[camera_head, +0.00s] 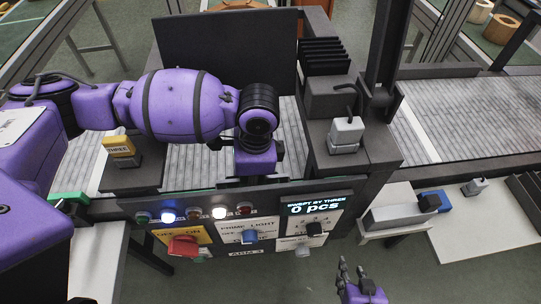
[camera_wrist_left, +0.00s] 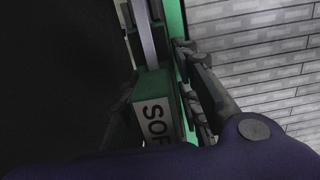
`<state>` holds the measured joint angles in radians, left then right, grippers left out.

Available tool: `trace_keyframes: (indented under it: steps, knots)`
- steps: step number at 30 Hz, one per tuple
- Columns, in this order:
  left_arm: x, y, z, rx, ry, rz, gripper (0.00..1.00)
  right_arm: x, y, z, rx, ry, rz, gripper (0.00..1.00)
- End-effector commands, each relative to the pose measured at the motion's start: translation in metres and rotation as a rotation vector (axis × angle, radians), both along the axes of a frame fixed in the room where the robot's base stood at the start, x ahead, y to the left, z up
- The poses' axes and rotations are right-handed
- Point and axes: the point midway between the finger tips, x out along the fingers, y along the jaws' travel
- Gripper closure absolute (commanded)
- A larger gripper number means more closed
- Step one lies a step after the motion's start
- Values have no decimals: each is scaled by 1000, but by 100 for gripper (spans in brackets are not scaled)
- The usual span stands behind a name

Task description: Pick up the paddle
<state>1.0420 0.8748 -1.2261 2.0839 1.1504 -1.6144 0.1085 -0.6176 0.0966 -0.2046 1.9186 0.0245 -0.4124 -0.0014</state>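In the left wrist view a green block (camera_wrist_left: 152,88) with a white label reading "SOR", the rest cut off, and a grey rod beyond it lies between the fingers of my left gripper (camera_wrist_left: 158,75). I take it for the paddle, but its full shape is hidden. The fingers stand on either side, with a gap at the right finger; the left finger is dark and hard to see. In the head view my left wrist hangs over the front edge of the conveyor and hides the fingers. My right gripper (camera_head: 353,275) is empty, fingers apart, low at the bottom.
The conveyor (camera_head: 205,165) lies behind a control panel (camera_head: 225,236) with lamps, a red knob and a display reading "0 pcs". A yellow-topped block (camera_head: 119,146) stands left and a white-topped device (camera_head: 346,132) right. A side table (camera_head: 470,235) holds small items.

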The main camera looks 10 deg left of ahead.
Motion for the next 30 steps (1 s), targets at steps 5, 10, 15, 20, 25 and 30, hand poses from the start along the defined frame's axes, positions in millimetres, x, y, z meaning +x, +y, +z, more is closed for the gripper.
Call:
trace_keyframes:
  steps: [5, 10, 15, 20, 25, 30]
  knots:
    - [-1, 0, 0, 1, 1, 0, 98, 0, 0, 0, 0, 0, 0, 67]
    - [0, 0, 0, 0, 0, 0, 100, 0, 0, 0, 0, 0, 0, 67]
    - [0, 0, 1, 0, 0, 0, 100, 0, 0, 0, 0, 0, 0, 67]
    - [1, 0, 13, 0, -2, -1, 100, -2, 0, -2, 0, 4, 0, 67]
    - [1, 0, 47, -2, -5, 1, 100, -2, -1, -2, -1, 4, -1, 67]
    - [1, 0, 79, 0, -4, -1, 100, -1, -1, -1, -2, 2, -1, 67]
